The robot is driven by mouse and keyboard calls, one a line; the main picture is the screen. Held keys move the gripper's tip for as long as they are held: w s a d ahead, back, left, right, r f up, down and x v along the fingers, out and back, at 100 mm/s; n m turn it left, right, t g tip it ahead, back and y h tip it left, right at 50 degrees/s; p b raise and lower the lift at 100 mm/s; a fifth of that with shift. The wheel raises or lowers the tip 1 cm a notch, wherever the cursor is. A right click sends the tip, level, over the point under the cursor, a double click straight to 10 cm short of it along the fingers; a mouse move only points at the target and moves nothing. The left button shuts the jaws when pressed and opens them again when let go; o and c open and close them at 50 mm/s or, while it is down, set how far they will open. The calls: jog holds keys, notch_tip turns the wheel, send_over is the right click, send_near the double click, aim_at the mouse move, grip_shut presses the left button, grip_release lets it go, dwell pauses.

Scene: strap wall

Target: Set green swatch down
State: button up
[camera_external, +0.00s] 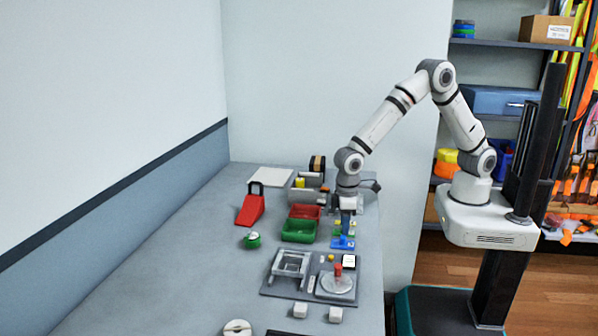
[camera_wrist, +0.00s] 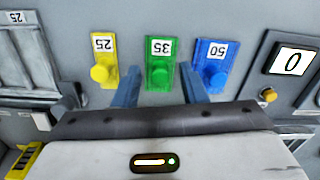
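The green swatch (camera_wrist: 160,55), labelled 35 with a round green knob, lies on the bench in the wrist view. It sits in a row between the yellow swatch (camera_wrist: 105,45), labelled 25, and the blue swatch (camera_wrist: 213,52), labelled 50. My gripper (camera_wrist: 160,78) is open above the row. Its two blue fingers are on either side of the green knob, with a visible gap on each side. In the external view my gripper (camera_external: 347,222) points down over the swatches, and the blue swatch (camera_external: 342,243) shows below it; the green one is partly hidden there.
A device with a display reading 0 (camera_wrist: 293,62) is close on the right in the wrist view. In the external view a green bin (camera_external: 299,231), a red bin (camera_external: 304,212) and a red stand (camera_external: 251,208) are left of my gripper. The bench's left side is mostly clear.

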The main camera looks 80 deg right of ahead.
jog(key=r, duration=0.5)
jog(key=r+b, duration=0.1)
jog(key=r, duration=0.1)
jog(key=shift+d+r, duration=0.3)
jog(key=shift+r, duration=0.1)
jog(key=s+d+r+t, duration=0.1)
jog(key=s+d+r, duration=0.3)
jog(key=d, duration=0.4)
jog(key=s+d+r+m, duration=0.1)
jog(key=s+d+r, duration=0.25)
jog(key=d, duration=0.45)
jog(key=s+d+r+t, duration=0.1)
jog(key=s+d+r, duration=0.35)
jog(key=d, duration=0.35)
jog(key=s+d+f, duration=0.1)
jog(key=s+d, duration=0.4)
jog(key=s, duration=0.4)
jog(key=shift+s+f+m+t, duration=0.25)
jog(key=shift+m+t, duration=0.15)
jog(key=shift+o, duration=0.5)
jog(key=shift+s+d+f, duration=0.15)
jog(key=shift+s+d, duration=0.2)
jog(key=shift+s, duration=0.1)
